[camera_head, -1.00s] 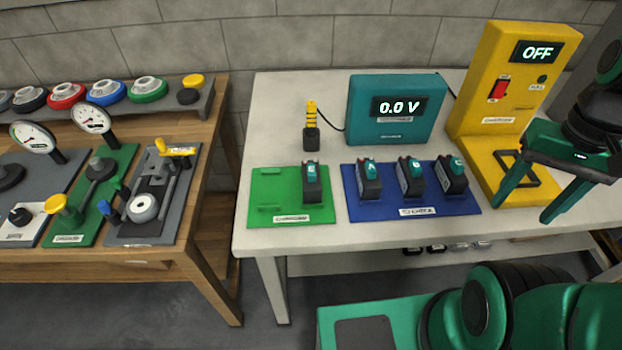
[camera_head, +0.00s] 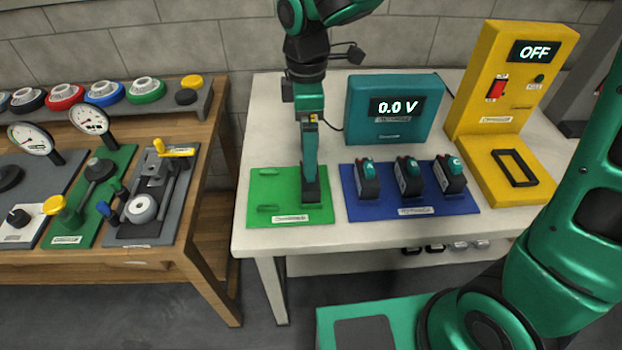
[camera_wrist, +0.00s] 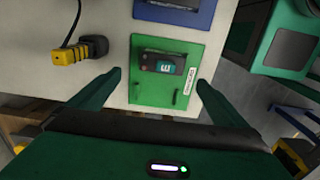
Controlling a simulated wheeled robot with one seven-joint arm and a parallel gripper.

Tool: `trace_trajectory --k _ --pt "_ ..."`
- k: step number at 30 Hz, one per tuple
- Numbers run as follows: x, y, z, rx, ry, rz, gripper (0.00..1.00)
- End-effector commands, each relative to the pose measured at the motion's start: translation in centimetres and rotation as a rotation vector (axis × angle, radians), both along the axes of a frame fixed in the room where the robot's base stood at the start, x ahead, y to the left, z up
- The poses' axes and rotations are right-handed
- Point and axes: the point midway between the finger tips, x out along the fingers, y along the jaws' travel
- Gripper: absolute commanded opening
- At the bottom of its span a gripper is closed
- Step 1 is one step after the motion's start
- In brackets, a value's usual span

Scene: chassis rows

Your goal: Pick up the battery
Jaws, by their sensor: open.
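A dark battery with a teal top sits on the right part of the green mat (camera_head: 272,208) on the white table. In the head view my gripper (camera_head: 310,170) is above it and hides most of it; only its dark lower part (camera_head: 312,194) shows. In the wrist view the battery (camera_wrist: 160,63) lies on the green mat (camera_wrist: 148,94), ahead of and between my two spread fingers. My gripper (camera_wrist: 158,82) is open and empty, with a finger to either side of the mat.
Three similar batteries (camera_head: 408,178) stand on a blue mat (camera_head: 430,206) to the right. A teal meter (camera_head: 394,110) reads 0.0 V. A yellow charger (camera_head: 515,70) reads OFF. A black-and-yellow probe (camera_wrist: 80,50) lies beside the mat.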

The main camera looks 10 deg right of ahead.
Motion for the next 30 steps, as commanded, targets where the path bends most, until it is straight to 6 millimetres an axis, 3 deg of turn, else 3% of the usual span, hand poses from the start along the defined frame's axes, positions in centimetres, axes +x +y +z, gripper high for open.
trace_trajectory --k 6,14,22,30 --pt "-0.1 -0.1 -3.3 -0.002 0.002 -0.002 0.98" --pt "-0.1 -0.2 -5.0 -0.002 0.001 -0.004 0.98" --pt "-0.5 -0.5 -8.6 -0.003 0.003 -0.004 0.98" --pt "-0.4 -0.4 -9.8 -0.001 -0.001 -0.005 0.98"
